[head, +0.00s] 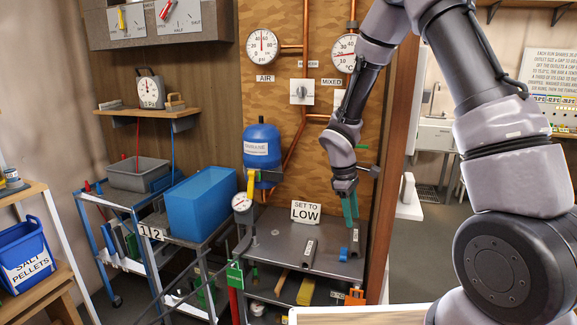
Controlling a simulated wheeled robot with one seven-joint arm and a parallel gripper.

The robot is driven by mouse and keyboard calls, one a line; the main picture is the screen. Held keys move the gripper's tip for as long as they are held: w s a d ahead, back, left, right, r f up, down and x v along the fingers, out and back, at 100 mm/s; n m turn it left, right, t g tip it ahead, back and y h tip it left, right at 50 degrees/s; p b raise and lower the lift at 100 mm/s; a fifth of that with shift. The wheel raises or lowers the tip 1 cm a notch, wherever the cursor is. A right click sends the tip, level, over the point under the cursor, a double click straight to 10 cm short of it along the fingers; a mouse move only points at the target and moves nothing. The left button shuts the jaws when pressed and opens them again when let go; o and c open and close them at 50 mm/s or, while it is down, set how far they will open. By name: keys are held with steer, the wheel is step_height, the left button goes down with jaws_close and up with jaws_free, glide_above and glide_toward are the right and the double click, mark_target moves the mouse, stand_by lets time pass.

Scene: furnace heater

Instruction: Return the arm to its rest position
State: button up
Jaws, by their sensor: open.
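My arm reaches in from the right in the head view, bent at a high elbow, with its lower part hanging down in front of the wood panel. My gripper (350,207) points down above the right part of the grey metal bench (275,248). Its green fingers are apart, and I see nothing held between them. A small blue piece (343,255) and a grey block are on the bench below the fingers. Whether the fingertips touch anything there is hard to tell.
A "SET TO LOW" sign (306,212) stands at the bench's back, left of my gripper. A blue tank (262,148), the air gauge (262,47) and the mixed gauge (343,52) are on the panel. A blue bin (202,203) is on a cart leftward. A doorway opens right.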

steer(key=s+d+r+m+t+y, duration=0.1)
steer(key=s+d+r+m, duration=0.2)
steer(key=r, duration=0.6)
steer(key=s+d+r+m+t+y, duration=0.15)
steer(key=s+r+m, duration=0.25)
steer(key=r, duration=0.5)
steer(key=s+d+r+m+t+y, duration=0.1)
steer(key=s+d+r+m+t, duration=0.2)
steer(key=r, duration=0.6)
steer(key=s+r+m+t+y, duration=0.1)
steer(key=s+r+m, duration=0.4)
steer(key=s, duration=0.3)
steer(key=shift+a+r+t, duration=0.35)
steer(key=shift+a+r, duration=0.05)
steer(key=shift+r, duration=0.1)
